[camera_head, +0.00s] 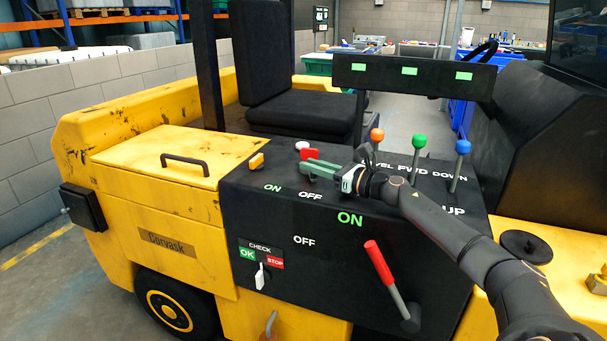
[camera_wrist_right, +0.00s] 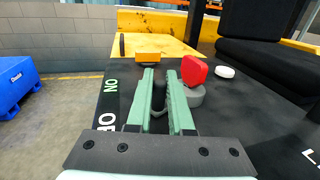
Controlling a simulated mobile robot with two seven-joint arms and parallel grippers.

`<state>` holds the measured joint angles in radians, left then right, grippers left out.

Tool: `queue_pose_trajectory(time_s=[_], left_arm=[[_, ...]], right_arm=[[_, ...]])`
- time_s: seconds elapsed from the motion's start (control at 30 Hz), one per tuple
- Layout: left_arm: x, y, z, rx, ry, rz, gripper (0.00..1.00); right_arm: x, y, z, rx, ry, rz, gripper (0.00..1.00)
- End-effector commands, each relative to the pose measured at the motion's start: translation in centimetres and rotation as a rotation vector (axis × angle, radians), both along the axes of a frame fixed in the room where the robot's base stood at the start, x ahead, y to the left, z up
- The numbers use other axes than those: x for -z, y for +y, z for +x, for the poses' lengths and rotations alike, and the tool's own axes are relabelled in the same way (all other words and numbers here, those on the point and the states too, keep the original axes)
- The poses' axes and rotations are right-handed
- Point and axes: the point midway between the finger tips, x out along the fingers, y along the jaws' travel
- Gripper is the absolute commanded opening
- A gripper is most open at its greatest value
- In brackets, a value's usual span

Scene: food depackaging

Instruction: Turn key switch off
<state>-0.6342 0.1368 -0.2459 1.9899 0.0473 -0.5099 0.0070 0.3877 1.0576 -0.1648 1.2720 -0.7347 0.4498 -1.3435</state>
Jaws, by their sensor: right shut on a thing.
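My right gripper (camera_head: 312,170) reaches over the black console from the right. Its two green fingers lie parallel with a narrow gap in the wrist view (camera_wrist_right: 163,85). They are shut on a small dark piece (camera_wrist_right: 159,88), which appears to be the key switch; the fingers hide most of it, so its turn angle cannot be told. An ON label (camera_head: 272,188) and an OFF label (camera_head: 310,195) are printed on the console in front of the gripper. My left gripper is not in view.
A red knob (camera_wrist_right: 194,70) sits close beside the right-hand finger. An orange block (camera_head: 257,160) and a white button (camera_head: 301,145) are near. Orange, green and blue levers (camera_head: 418,142) stand at the right. A red-handled lever (camera_head: 378,262) is in front.

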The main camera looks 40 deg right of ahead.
Motion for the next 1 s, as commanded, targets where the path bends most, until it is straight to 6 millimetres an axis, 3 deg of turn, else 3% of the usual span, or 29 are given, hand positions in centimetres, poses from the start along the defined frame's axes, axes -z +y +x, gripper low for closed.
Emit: queue_pose_trajectory(time_s=[0.43,0.47,0.7,1.0], left_arm=[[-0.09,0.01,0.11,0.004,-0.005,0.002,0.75],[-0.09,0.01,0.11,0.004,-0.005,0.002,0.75],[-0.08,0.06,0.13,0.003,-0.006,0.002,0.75],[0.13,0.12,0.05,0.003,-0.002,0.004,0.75]], right_arm=[[-0.27,-0.35,-0.16,0.0,-0.004,0.001,0.0],[-0.27,-0.35,-0.16,0.0,-0.004,0.001,0.2],[-0.14,-0.31,-0.17,-0.001,-0.002,0.001,0.47],[-0.03,-0.28,-0.21,-0.002,0.0,0.0,0.5]])
